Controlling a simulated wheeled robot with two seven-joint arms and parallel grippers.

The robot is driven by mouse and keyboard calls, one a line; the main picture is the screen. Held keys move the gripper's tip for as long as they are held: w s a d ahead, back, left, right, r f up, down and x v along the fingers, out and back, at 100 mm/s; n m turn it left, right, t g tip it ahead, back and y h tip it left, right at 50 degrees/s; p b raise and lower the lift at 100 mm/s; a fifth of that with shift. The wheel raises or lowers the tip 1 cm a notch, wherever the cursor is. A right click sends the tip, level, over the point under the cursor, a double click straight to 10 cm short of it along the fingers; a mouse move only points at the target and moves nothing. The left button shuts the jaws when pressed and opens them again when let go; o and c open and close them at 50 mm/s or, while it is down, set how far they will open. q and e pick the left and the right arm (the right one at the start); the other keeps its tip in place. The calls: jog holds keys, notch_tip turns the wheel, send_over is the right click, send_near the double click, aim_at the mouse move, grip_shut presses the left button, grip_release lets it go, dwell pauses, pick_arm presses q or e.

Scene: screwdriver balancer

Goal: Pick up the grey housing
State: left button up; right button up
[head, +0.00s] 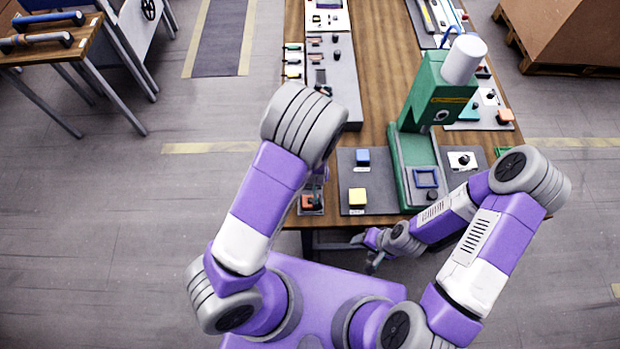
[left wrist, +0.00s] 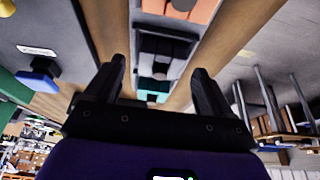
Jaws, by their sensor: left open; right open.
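A dark grey block that looks like the grey housing (left wrist: 164,46) shows in the left wrist view, in a narrow strip of parts between an orange part and a teal part. My left gripper (left wrist: 158,72) is open, its two dark fingers apart on either side of this strip, with nothing between them. I cannot tell its height above the block. In the head view my left arm hides the block and most of the left gripper. My right gripper (head: 364,252) is open and empty, low in front of the table's front edge.
An orange part (head: 308,202) lies at the table's front edge. A tall green press (head: 437,92) stands right of that. Bare wood runs between the mats.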

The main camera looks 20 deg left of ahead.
pick_arm(q)
jog(key=c, duration=1.2)
jog(key=shift+o, duration=0.2)
jog(key=shift+r, duration=0.1)
